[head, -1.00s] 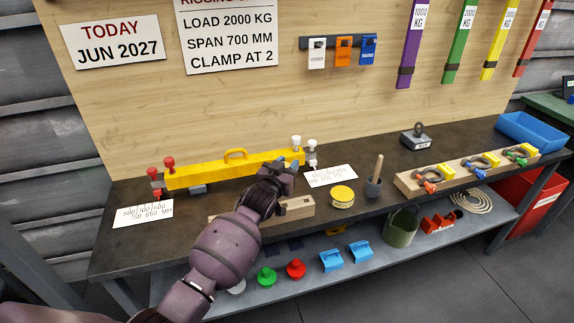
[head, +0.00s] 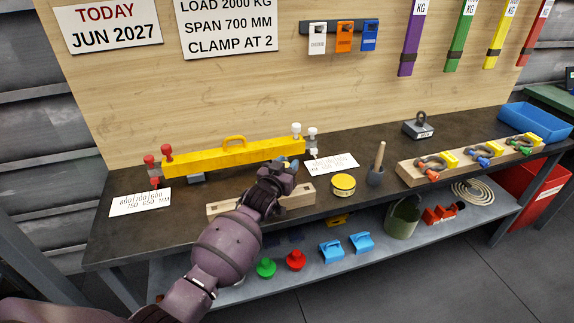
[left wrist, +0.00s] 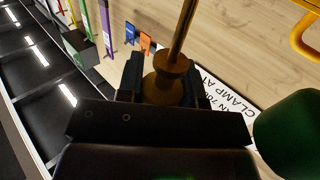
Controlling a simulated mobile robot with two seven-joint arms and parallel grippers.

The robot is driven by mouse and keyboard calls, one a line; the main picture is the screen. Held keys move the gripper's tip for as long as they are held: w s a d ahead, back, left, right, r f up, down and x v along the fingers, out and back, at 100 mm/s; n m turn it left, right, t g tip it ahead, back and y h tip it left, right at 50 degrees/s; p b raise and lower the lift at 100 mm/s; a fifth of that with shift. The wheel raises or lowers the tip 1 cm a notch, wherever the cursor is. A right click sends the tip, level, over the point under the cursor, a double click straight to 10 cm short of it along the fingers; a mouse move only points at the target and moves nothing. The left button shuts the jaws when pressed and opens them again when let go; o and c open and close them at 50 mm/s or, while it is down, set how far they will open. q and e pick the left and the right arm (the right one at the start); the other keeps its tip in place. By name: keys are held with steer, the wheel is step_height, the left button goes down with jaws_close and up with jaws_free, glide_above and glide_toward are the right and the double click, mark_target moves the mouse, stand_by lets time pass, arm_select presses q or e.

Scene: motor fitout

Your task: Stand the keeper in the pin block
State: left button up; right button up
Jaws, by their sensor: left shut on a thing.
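My left gripper (head: 284,170) is over the pale wooden pin block (head: 300,196) on the bench. The block is long and low, with dark holes in its top, and my arm hides its middle. In the left wrist view the fingers (left wrist: 165,85) are shut on a brass-coloured rod with a round collar (left wrist: 172,78), which I take to be the keeper. Its far end runs out of that picture, and in the head view it is mostly hidden by the gripper. I cannot tell whether it touches the block. My right gripper is not in view.
A yellow beam (head: 230,156) lies behind the block. A yellow tin (head: 343,185) and a pot with a stick (head: 376,177) stand to the right. A rounded green thing (left wrist: 292,135) shows close in the left wrist view.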

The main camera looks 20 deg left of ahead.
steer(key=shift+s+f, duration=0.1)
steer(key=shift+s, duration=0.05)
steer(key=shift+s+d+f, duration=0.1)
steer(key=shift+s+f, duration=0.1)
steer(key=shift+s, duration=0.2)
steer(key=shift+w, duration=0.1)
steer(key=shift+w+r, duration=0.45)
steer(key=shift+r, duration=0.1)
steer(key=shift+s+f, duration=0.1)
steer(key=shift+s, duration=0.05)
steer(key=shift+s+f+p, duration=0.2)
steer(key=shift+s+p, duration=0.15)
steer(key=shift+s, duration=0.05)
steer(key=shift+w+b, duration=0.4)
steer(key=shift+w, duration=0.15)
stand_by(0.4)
